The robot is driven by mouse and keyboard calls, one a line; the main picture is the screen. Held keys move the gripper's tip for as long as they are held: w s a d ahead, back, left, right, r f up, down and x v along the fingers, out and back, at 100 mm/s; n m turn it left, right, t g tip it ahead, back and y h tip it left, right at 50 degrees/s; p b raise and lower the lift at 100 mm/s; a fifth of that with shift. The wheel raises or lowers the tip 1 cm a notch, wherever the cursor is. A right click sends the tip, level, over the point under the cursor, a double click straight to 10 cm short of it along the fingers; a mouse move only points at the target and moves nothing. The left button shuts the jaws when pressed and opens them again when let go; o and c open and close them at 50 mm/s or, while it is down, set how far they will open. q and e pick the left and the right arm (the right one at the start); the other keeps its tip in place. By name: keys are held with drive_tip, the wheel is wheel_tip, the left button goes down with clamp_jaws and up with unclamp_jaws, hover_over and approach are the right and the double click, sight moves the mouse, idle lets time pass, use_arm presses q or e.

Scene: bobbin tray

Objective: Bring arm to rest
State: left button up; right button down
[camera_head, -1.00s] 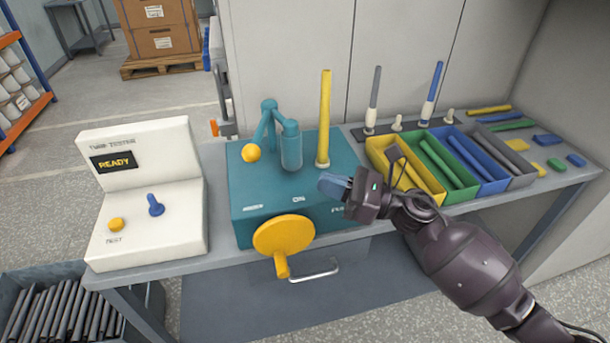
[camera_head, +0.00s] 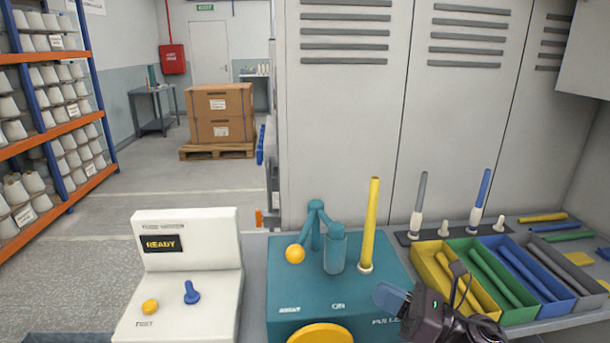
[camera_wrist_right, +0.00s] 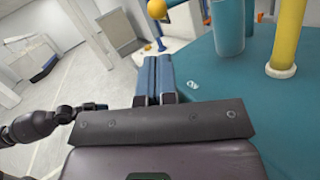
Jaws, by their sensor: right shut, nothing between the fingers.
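My right gripper (camera_head: 392,298), with blue fingertips, is shut and empty at the front right corner of the teal station (camera_head: 285,262). In the right wrist view its two blue fingers (camera_wrist_right: 153,78) lie together, with nothing between them. A yellow tube (camera_head: 371,220) stands upright on the station behind the gripper. A dark arm of mine comes in from the left in the right wrist view, and its end looks like my left gripper (camera_wrist_right: 88,107), too small to read. The left arm is not in the head view.
A white tester (camera_head: 188,260) reading READY stands left of the station. At right are a yellow bin (camera_head: 437,287), a green bin and a blue bin holding tubes, beside a grey one. Two tubes stand upright on a dark rack (camera_head: 435,238). Lockers rise behind the bench.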

drive_tip(key=w+d+m+t+h, duration=0.35)
drive_tip(key=m+t+h, duration=0.35)
drive_tip(key=m, duration=1.1)
drive_tip(key=s+d+f+m+h, duration=0.25)
drive_tip(key=f+m+h, duration=0.2)
drive_tip(key=m, duration=0.35)
drive_tip(key=s+d+f+m+h, duration=0.1)
drive_tip(key=d+f+m+h, duration=0.2)
drive_tip(key=f+m, duration=0.35)
drive_tip(key=s+d+f+m+g+h, duration=0.1)
drive_tip(key=s+f+m+g, duration=0.2)
drive_tip(key=s+f+m, duration=0.3)
drive_tip(key=s+d+f+m+g+h, duration=0.1)
drive_tip(key=s+f+m+g+h, duration=0.1)
drive_tip(key=s+f+m, duration=0.4)
drive_tip(key=s+f+g, duration=0.1)
drive_tip(key=s+f, duration=0.3)
drive_tip(key=s, duration=0.6)
drive_tip(key=shift+f+g, duration=0.15)
drive_tip(key=shift+g, duration=0.15)
